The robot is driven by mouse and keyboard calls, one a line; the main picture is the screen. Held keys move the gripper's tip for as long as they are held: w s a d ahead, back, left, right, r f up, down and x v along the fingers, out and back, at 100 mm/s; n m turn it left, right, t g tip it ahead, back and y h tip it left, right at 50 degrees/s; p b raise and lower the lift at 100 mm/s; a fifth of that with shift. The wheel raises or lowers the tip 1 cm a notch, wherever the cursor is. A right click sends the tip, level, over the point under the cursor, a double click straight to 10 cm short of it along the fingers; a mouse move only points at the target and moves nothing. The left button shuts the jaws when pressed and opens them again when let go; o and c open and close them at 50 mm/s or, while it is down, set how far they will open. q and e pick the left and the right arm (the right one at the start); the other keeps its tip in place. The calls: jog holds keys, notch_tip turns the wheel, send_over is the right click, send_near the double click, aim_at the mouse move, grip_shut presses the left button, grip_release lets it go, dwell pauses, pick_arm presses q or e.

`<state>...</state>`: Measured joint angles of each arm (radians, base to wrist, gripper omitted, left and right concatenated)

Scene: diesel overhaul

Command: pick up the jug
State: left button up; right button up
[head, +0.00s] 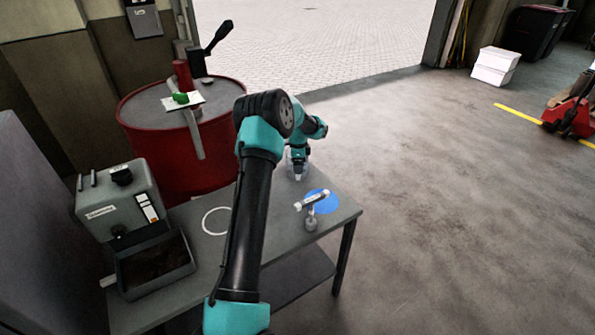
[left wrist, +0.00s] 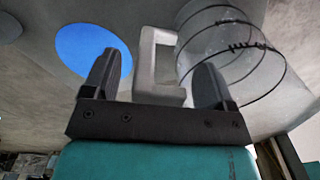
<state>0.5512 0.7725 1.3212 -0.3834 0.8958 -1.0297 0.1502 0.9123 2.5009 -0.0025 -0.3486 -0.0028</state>
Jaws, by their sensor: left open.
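The clear jug (head: 298,172) stands on the grey table (head: 262,215) near its far edge, mostly hidden behind and below my left gripper (head: 299,154). In the left wrist view the jug (left wrist: 232,62) is see-through with thin dark rings. Its pale, squared handle (left wrist: 146,62) lies between the fingertips of my left gripper (left wrist: 160,72). The fingers are spread, one on each side of the handle, with visible gaps; I cannot tell the exact depth. My right gripper is not in view.
A grey T-shaped tool (head: 311,208) stands by a blue disc (head: 323,201). A white ring (head: 216,221) marks the tabletop. A grey machine (head: 120,205) stands left; a red drum (head: 180,165) stands behind. Open floor lies right.

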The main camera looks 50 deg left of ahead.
pick_arm(q)
grip_shut()
dwell(0.8)
